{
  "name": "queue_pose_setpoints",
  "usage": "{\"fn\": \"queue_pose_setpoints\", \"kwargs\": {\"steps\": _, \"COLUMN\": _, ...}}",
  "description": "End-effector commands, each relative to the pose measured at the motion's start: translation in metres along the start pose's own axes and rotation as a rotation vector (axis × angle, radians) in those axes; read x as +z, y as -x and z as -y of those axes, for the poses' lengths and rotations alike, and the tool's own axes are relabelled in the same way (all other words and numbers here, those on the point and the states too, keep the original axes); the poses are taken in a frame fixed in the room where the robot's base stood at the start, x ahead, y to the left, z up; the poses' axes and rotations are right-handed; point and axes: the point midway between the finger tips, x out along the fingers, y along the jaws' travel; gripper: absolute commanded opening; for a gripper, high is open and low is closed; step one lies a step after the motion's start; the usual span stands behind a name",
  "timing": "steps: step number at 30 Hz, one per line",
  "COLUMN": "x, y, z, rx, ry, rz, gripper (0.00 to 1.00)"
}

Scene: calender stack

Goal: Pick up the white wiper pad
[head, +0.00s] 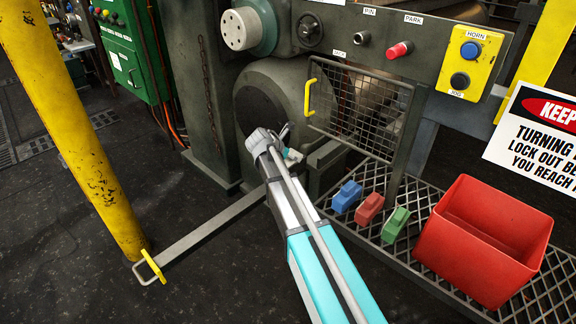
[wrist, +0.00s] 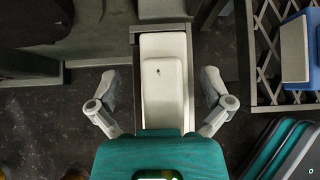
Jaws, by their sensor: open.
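The white wiper pad (wrist: 163,103) lies on a narrow dark ledge (wrist: 135,60) in the wrist view. It is a pale oblong block with a raised middle and a small dark mark. My gripper (wrist: 160,84) is open, with one finger on each side of the pad and a gap on both sides. The teal gripper body covers the pad's near end. In the head view my gripper (head: 286,140) is beside the dark machine, and a small pale bit of what seems to be the pad (head: 293,155) shows there. The height gap is unclear.
Blue (head: 347,196), red (head: 369,208) and green (head: 396,224) blocks sit on a mesh shelf (head: 405,258) beside a red bin (head: 450,250). A wire guard (head: 362,108) with a yellow handle stands close behind my gripper. A yellow post (head: 75,130) is at left.

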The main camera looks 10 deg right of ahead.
Motion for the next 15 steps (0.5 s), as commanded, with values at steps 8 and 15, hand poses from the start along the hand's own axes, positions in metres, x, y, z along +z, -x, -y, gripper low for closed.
{"fn": "queue_pose_setpoints", "kwargs": {"steps": 8, "x": -0.0002, "y": 0.0006, "z": -0.0002, "rx": 0.0, "ry": 0.0, "rz": 0.0, "gripper": 1.0}}
{"fn": "queue_pose_setpoints", "kwargs": {"steps": 15, "x": -0.0004, "y": 0.0008, "z": -0.0004, "rx": 0.001, "ry": 0.001, "rz": 0.0, "gripper": 0.81}}
